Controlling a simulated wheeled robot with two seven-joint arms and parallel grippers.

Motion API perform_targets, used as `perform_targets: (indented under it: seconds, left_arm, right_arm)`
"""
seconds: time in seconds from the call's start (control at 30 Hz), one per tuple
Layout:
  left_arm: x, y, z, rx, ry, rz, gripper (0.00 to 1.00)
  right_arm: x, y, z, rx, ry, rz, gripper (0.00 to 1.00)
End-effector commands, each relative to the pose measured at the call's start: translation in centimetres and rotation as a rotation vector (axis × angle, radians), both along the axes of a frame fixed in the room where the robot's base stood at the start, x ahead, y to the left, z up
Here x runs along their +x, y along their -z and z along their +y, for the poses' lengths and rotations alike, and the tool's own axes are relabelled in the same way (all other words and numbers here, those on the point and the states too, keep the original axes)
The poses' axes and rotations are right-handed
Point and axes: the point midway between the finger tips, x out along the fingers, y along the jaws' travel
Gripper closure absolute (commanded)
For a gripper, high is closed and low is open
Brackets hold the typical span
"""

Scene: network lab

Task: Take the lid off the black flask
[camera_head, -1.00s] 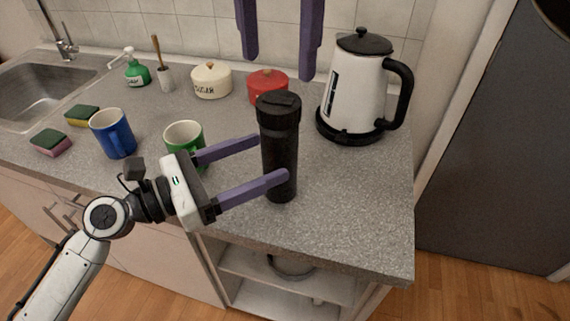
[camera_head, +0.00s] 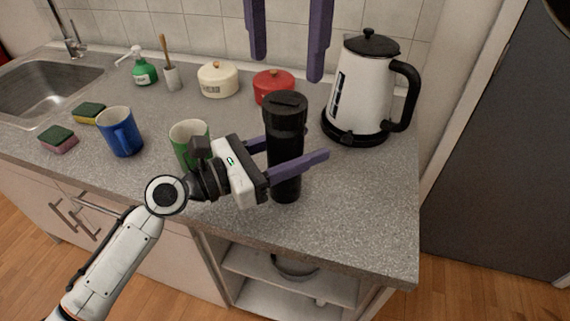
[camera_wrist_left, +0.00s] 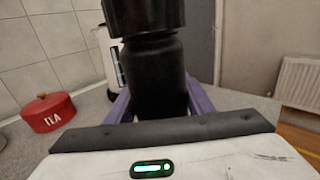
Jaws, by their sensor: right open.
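The black flask (camera_head: 285,165) stands upright on the counter with its dark lid (camera_head: 285,105) on top. My left gripper (camera_head: 316,144) reaches in from the left, low around the flask body, with one purple finger on each side. In the left wrist view the flask body (camera_wrist_left: 158,80) fills the space between the fingers, close to the palm. I cannot tell whether the fingers press on it. The lid's top is cut off in that view. My right gripper (camera_head: 288,60) is open and empty, its fingers hanging above and behind the flask.
A white kettle (camera_head: 358,95) stands right of the flask. A red pot (camera_head: 272,86) and a cream pot (camera_head: 217,80) are behind it. A green mug (camera_head: 186,135) and a blue mug (camera_head: 118,132) stand to the left. The counter (camera_head: 365,210) is clear at front right.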

Motion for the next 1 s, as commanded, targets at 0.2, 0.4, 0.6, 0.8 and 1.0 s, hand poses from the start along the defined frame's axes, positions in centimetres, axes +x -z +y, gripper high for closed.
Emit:
perform_targets:
  seconds: [0.2,0.4,0.6,0.8,1.0]
  left_arm:
    - [0.00,0.01,0.04,0.000,0.000,0.000,0.91]
    - [-0.01,0.02,0.05,0.001,-0.001,0.000,1.00]
    - [0.00,0.03,0.06,0.001,-0.001,0.000,1.00]
    - [0.00,0.04,0.06,0.001,-0.001,0.000,1.00]
    - [0.00,0.04,0.07,0.001,-0.001,0.000,1.00]
  right_arm:
    - [-0.01,0.00,0.01,0.000,0.000,0.000,0.32]
    - [0.00,0.00,0.01,0.000,0.003,0.000,0.32]
    - [0.00,-0.02,-0.01,-0.002,0.165,-0.001,0.32]
    - [0.01,-0.03,0.01,0.000,0.498,-0.001,0.32]
    - [0.01,-0.02,-0.02,-0.001,0.731,-0.001,0.32]
